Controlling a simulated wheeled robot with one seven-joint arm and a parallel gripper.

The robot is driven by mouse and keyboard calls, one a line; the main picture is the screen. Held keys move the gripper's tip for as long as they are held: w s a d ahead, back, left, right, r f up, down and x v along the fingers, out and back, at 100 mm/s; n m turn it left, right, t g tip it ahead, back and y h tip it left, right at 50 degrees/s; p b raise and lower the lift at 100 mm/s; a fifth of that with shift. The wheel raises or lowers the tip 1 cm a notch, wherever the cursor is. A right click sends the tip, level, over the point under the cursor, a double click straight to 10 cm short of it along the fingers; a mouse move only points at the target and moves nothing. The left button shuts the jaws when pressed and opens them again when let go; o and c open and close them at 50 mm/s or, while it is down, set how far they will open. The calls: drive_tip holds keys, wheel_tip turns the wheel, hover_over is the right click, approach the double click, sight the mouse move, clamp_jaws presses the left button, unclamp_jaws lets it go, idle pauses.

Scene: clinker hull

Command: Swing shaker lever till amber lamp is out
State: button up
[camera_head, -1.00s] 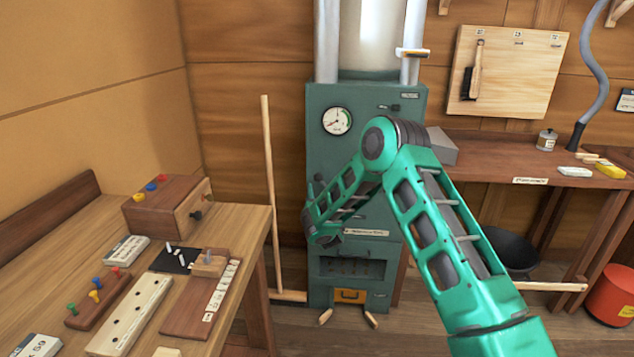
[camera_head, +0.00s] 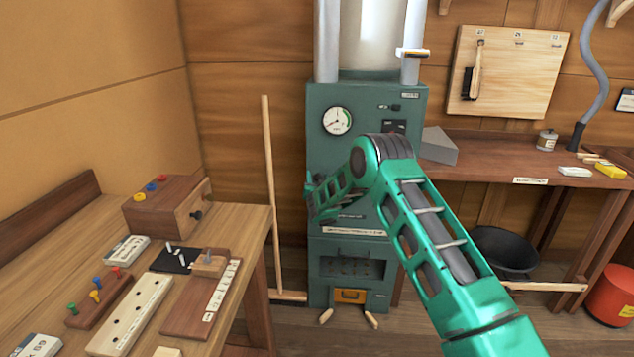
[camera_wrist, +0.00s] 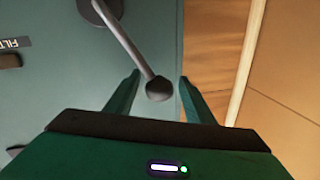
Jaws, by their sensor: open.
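The green cabinet (camera_head: 365,97) stands against the back wall, with a round gauge (camera_head: 337,120) on its front. In the wrist view the shaker lever (camera_wrist: 139,50) is a grey rod on a round dark pivot, ending in a dark knob (camera_wrist: 159,89). My gripper (camera_wrist: 157,77) is open, with one finger on each side of the knob and gaps showing on both sides. In the head view my arm crosses the cabinet front; its end (camera_head: 318,205) is at the cabinet's left side and hides the lever. I cannot make out a lit amber lamp.
A wooden pole (camera_head: 270,190) leans left of the cabinet. A workbench (camera_head: 240,222) with small blocks and pegs is at the left. A bench (camera_head: 480,158) stands at the right, with a black bowl (camera_head: 505,250) and red bucket (camera_head: 610,295) below. A label (camera_wrist: 15,47) is beside the lever.

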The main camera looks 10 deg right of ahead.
clamp_jaws()
